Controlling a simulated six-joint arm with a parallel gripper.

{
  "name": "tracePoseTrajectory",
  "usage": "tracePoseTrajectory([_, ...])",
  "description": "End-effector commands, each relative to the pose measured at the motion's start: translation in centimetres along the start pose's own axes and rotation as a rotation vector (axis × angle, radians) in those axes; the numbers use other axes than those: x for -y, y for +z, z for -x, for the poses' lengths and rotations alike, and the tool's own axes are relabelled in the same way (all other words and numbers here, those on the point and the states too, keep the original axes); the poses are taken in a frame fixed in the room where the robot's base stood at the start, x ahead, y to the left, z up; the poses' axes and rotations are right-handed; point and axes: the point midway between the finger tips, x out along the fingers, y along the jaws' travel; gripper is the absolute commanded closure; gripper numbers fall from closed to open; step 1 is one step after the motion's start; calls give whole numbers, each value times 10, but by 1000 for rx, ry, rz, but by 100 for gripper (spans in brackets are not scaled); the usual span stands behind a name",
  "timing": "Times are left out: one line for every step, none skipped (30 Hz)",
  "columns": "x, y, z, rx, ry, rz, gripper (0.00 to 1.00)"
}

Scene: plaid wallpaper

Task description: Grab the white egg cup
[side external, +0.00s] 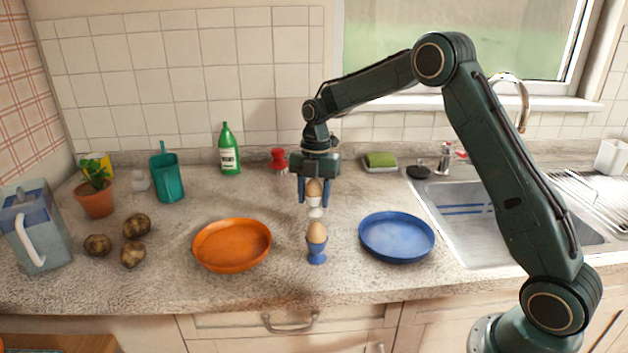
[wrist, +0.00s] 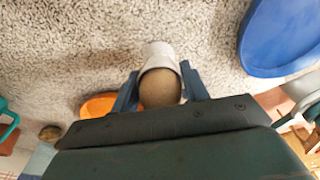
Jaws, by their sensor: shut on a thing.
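The white egg cup (side external: 315,208) holds a brown egg (side external: 315,188) and is between the two fingers of my gripper (side external: 314,194). My gripper is shut on the white egg cup. In the side view the cup appears upright, and I cannot tell surely whether its foot is clear of the counter. In the wrist view the white cup (wrist: 158,52) shows beyond the egg (wrist: 160,88), with a blue finger of my gripper (wrist: 159,88) on each side. A blue egg cup (side external: 317,254) with another brown egg (side external: 317,232) stands on the counter in front.
An orange plate (side external: 232,246) lies to the left and a blue plate (side external: 397,237) to the right. A red-topped thing (side external: 278,160) and a green bottle (side external: 229,152) stand behind. Several potatoes (side external: 136,226) lie far left; the sink (side external: 470,215) is at right.

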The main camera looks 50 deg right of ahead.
Motion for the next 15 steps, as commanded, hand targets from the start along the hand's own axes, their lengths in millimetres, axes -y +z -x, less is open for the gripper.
tracePoseTrajectory([-1,0,8,2,4,1,79])
tracePoseTrajectory([0,-1,13,2,3,1,79])
tracePoseTrajectory([-1,-2,20,2,4,1,79])
tracePoseTrajectory([0,-2,25,3,4,1,79])
tracePoseTrajectory([-1,-3,29,2,4,0,79])
tracePoseTrajectory([0,-4,35,2,3,1,79])
tracePoseTrajectory([0,-4,39,2,3,1,79])
tracePoseTrajectory([0,-5,44,2,4,1,79])
tracePoseTrajectory([0,-5,49,2,3,0,79])
tracePoseTrajectory([0,-6,52,2,3,0,79])
tracePoseTrajectory([0,-6,56,1,3,0,79])
tracePoseTrajectory([0,-7,59,1,2,1,79])
tracePoseTrajectory([0,-7,62,1,2,1,79])
tracePoseTrajectory([0,-7,64,1,2,0,79])
tracePoseTrajectory([0,-7,66,1,1,0,79])
